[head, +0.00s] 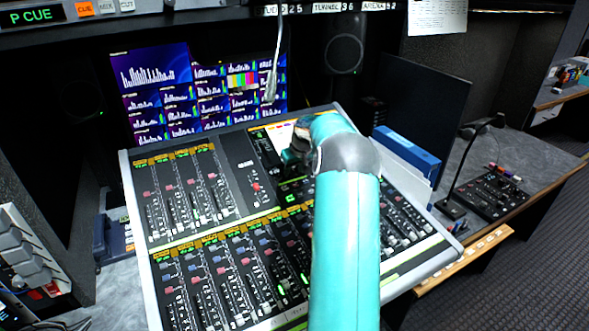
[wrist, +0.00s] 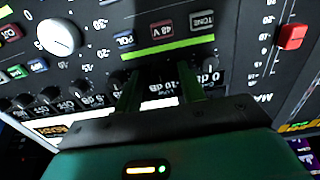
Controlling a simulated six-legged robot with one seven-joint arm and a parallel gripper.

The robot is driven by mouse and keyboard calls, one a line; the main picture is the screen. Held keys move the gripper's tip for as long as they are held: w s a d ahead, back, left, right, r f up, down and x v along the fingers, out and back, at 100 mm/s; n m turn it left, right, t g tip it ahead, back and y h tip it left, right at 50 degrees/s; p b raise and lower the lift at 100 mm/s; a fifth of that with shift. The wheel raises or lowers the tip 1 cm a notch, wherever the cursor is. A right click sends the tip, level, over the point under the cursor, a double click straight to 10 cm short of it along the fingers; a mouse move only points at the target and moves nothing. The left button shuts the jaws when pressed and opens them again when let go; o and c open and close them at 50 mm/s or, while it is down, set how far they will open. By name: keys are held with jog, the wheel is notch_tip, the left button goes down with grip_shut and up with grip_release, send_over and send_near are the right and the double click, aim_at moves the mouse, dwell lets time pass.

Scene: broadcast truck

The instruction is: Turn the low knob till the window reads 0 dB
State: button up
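My gripper (wrist: 160,75) reaches down to the dark mixing console in the wrist view, its two green-edged fingers apart. Dark panel shows between them, and I cannot make out a knob held there. The low knob cannot be told for sure; the fingers and gripper body cover that area. Small upside-down white figures, which look like "10" and "0 dB", show by the right finger (wrist: 190,85). I cannot tell whether they are the window's reading. In the head view my arm hides part of the console (head: 245,190), and the gripper is at its upper middle.
The wrist view shows a white knob (wrist: 58,37), a red fader cap (wrist: 291,37), several small buttons and a row of dark knobs (wrist: 50,94) close by. In the head view, screens (head: 160,80) stand behind the console, a gooseneck microphone (head: 271,85) hangs over it, and a blue binder (head: 405,150) lies right.

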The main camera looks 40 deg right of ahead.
jog(key=shift+c, duration=0.2)
grip_shut()
jog(key=shift+m, duration=0.4)
jog(key=m, duration=0.5)
jog(key=shift+r, duration=0.1)
jog(key=m, duration=0.5)
jog(key=shift+s+d+m, duration=0.1)
jog(key=shift+m, duration=0.3)
jog(key=shift+o, duration=0.2)
grip_release()
